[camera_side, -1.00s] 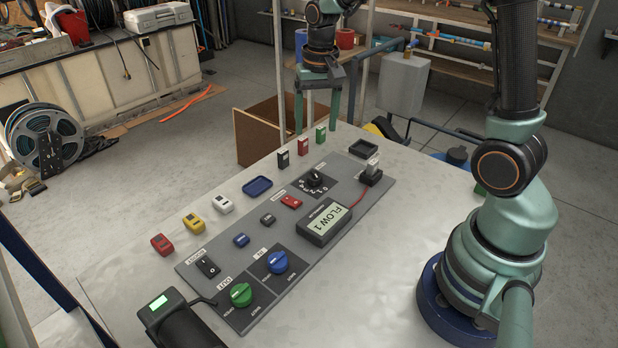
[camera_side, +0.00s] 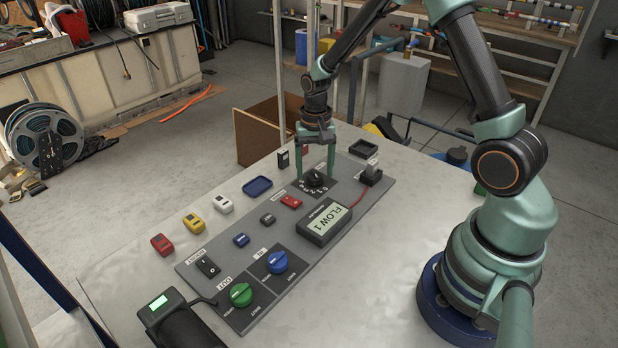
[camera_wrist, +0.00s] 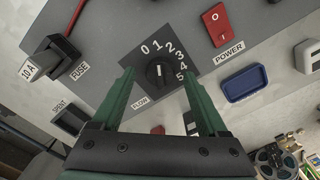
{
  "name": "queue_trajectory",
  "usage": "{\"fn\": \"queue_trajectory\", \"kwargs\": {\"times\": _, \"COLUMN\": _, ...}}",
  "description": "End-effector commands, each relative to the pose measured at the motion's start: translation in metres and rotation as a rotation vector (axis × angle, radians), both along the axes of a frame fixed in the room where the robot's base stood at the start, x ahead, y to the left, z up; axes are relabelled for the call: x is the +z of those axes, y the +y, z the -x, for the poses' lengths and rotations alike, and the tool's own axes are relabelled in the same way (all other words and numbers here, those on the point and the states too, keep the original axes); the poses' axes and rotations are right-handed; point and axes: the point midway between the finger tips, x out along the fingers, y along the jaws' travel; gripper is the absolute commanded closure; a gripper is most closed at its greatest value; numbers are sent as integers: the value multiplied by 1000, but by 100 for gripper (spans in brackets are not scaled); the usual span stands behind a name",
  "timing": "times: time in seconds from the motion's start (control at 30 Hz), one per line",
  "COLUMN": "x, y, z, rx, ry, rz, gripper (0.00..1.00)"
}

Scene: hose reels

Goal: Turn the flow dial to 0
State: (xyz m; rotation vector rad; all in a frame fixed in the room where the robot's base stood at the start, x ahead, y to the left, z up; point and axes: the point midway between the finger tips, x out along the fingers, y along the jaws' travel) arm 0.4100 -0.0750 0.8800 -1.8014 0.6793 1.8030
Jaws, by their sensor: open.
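The black flow dial (camera_side: 316,179) sits on the grey panel, and its number scale is partly hidden by my gripper in the side view. In the wrist view the dial (camera_wrist: 159,75) shows a white mark pointing up toward the 1 on its 0 to 5 scale. The display box (camera_side: 324,222) reads FLOW 1. My gripper (camera_side: 317,174) points down over the dial with its green fingers spread. In the wrist view the gripper (camera_wrist: 157,72) has one finger on each side of the dial, with gaps between.
A red power switch (camera_side: 291,201) and a fuse (camera_side: 371,174) with a red cable flank the dial. A blue tray (camera_side: 257,187) lies beside the panel. Green (camera_side: 241,294) and blue (camera_side: 277,262) knobs are at the near end. Upright small blocks stand close behind the gripper.

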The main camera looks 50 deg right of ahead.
Motion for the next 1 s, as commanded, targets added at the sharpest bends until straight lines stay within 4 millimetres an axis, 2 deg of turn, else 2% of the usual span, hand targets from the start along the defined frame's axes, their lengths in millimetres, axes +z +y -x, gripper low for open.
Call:
{"fn": "queue_trajectory", "kwargs": {"times": 0.13, "x": -10, "y": 0, "z": 0, "rx": 0, "ry": 1, "rz": -1, "gripper": 24}}
{"fn": "queue_trajectory", "kwargs": {"times": 0.43, "x": -11, "y": 0, "z": 0, "rx": 0, "ry": -1, "rz": 0, "gripper": 24}}
{"fn": "queue_trajectory", "kwargs": {"times": 0.47, "x": -11, "y": 0, "z": 0, "rx": 0, "ry": -1, "rz": 0, "gripper": 31}}
{"fn": "queue_trajectory", "kwargs": {"times": 0.5, "x": -11, "y": 0, "z": 0, "rx": 0, "ry": -1, "rz": 0, "gripper": 46}}
{"fn": "queue_trajectory", "kwargs": {"times": 0.63, "x": -11, "y": 0, "z": 0, "rx": 0, "ry": -1, "rz": 0, "gripper": 96}}
{"fn": "queue_trajectory", "kwargs": {"times": 0.67, "x": -11, "y": 0, "z": 0, "rx": 0, "ry": -1, "rz": 0, "gripper": 100}}
{"fn": "queue_trajectory", "kwargs": {"times": 1.0, "x": -11, "y": 0, "z": 0, "rx": 58, "ry": -1, "rz": 0, "gripper": 100}}
